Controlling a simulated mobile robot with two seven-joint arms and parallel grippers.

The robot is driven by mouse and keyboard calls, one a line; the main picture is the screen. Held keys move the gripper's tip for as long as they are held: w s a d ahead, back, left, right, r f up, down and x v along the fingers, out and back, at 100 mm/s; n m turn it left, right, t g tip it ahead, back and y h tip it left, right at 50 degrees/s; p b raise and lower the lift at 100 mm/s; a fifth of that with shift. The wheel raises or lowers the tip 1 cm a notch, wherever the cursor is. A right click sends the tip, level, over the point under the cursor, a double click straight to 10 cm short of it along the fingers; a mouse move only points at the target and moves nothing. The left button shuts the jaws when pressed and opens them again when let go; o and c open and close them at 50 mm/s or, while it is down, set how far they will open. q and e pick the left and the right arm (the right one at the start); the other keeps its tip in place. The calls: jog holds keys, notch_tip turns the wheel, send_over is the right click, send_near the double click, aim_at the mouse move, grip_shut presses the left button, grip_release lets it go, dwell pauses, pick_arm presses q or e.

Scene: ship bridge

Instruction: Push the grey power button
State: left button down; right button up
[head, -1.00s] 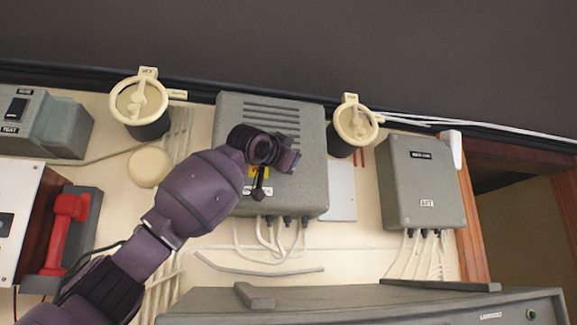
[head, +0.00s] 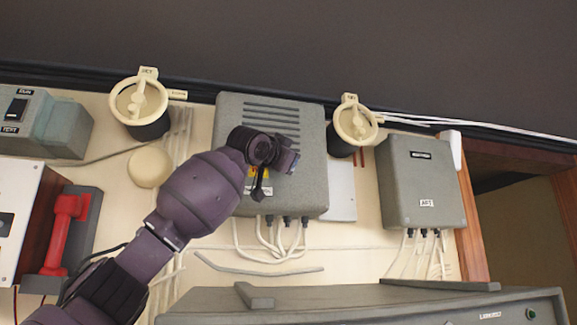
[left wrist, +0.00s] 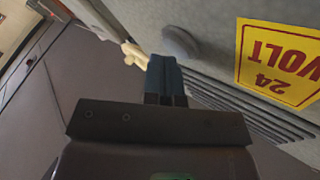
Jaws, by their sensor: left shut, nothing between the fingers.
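A grey round button (left wrist: 181,43) sticks out from the face of the grey vented box (head: 312,128), close to the yellow 24 VOLT label (left wrist: 282,62). My left gripper (head: 292,162) is in front of the middle of this box in the head view, and it hides the button there. In the left wrist view the fingers of my left gripper (left wrist: 164,66) are shut and empty. Their tips lie just beside and below the button in the picture. I cannot tell whether they touch it. My right gripper is not in view.
Cream round fittings (head: 138,102) and (head: 355,125) flank the box on the wall. White cables hang below it. A smaller grey box (head: 425,180) is to the right, and a red handset (head: 66,232) to the left. A grey console top (head: 350,300) lies below.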

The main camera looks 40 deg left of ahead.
pick_arm(q)
jog(key=shift+s+d, duration=0.2)
jog(key=s+d+b, duration=0.2)
jog(key=s+d, duration=0.2)
jog(key=shift+d, duration=0.3)
dwell(0.5)
jog(key=shift+w, duration=0.1)
dwell(0.4)
